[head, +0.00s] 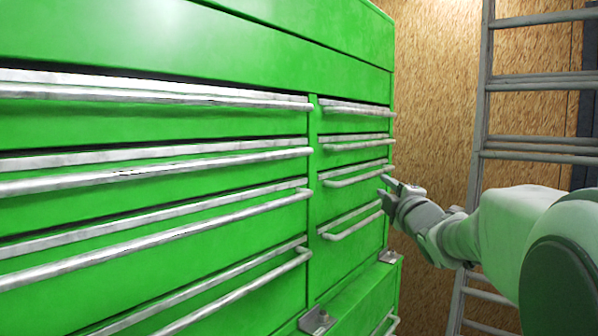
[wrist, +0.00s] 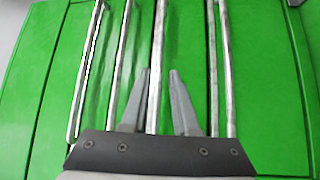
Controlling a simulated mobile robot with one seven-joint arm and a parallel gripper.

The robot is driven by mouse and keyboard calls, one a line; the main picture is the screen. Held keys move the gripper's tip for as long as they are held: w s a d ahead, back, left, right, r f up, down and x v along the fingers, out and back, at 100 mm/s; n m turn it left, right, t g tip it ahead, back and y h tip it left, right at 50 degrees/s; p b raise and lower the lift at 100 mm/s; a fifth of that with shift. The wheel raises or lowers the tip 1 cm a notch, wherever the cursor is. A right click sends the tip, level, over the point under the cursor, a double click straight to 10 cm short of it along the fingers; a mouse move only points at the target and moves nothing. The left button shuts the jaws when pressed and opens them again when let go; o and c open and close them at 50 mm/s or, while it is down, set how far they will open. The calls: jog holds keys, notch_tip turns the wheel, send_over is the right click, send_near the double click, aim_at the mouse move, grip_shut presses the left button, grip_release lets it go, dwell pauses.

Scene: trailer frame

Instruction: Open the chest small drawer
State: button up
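The green chest (head: 150,32) has a right column of small drawers with silver bar handles, including the top one (head: 355,108), the second (head: 358,143), the third (head: 356,178) and a lower one (head: 352,224). All look shut. My gripper (head: 384,187) is at the column's right side, level with the space between the third and lower handles. In the wrist view my gripper (wrist: 158,75) is open, its fingertips apart with a silver strip (wrist: 157,40) lined up between them. I cannot tell whether the fingers reach around it or touch it.
Wide drawers with long handles (head: 160,186) fill the chest's left side. Metal brackets (head: 317,321) sit on a lower ledge. A ladder (head: 483,110) leans at a wooden wall (head: 436,80) on the right, behind my arm.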

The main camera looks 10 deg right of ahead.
aim_at(372, 176)
jog(key=w, duration=0.3)
jog(key=w+r+p, duration=0.1)
jog(key=w, duration=0.2)
jog(key=w+p, duration=0.1)
jog(key=w, duration=0.2)
jog(key=shift+w+d+r, duration=0.1)
jog(key=shift+w+r, duration=0.05)
jog(key=shift+w, duration=0.15)
grip_shut()
dwell(1.1)
